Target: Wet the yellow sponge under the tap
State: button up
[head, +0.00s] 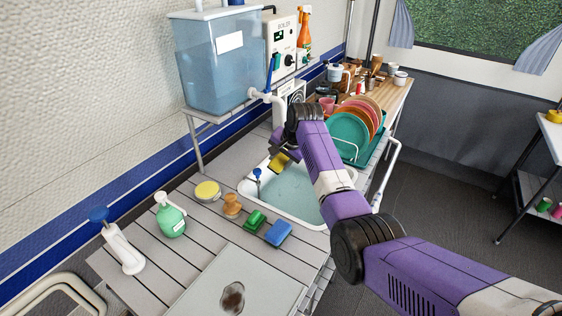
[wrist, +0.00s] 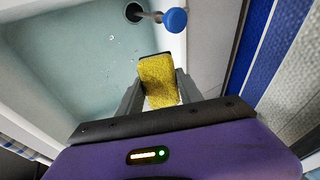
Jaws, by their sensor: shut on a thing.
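The yellow sponge (head: 279,162) is held above the sink, and it also shows in the wrist view (wrist: 158,80) between the two fingers. My gripper (wrist: 160,92) is shut on it. A dark layer shows along one edge of the sponge. The sink basin (head: 290,199) lies below, pale and shallow. The tap (head: 264,97) is a white spout coming from the blue water tank (head: 218,62); its outlet is near my wrist. I cannot tell whether water runs. A blue-knobbed stick (wrist: 173,19) stands at the basin's drain hole.
Green (head: 255,219) and blue (head: 278,232) sponges, a round yellow-lidded tin (head: 207,191), a wooden brush (head: 232,205) and a green soap bottle (head: 170,214) stand left of the sink. A rack of plates (head: 350,135) is behind my arm. A boiler (head: 284,42) is on the wall side.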

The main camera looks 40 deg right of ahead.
jog(key=shift+s+r+p, duration=0.15)
jog(key=shift+s+p, duration=0.2)
jog(key=shift+p, duration=0.3)
jog(key=s+a+p, duration=0.1)
jog(key=s+p, duration=0.6)
jog(key=p, duration=0.1)
jog(key=shift+s, duration=0.15)
dwell(1.3)
